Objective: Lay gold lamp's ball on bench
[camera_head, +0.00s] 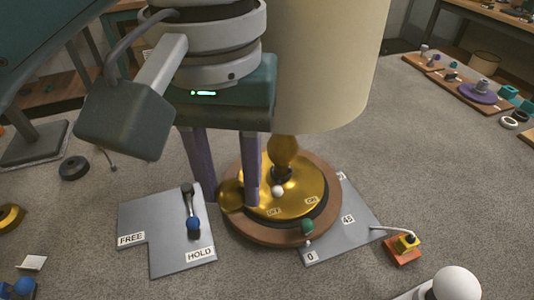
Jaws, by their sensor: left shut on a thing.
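The gold lamp (314,197) has a round gold base, a bulbous gold stem and a large cream shade (325,60). It stands on a round wooden disc (255,234). My right gripper is not in view.
A grey plate marked FREE and HOLD (167,228) bears a blue-knobbed lever (193,222). Another plate marked 0 and 45 (358,218) lies under the disc. An orange block (402,252) and white ball (456,284) are at lower right. Parts boards (440,73) lie far right.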

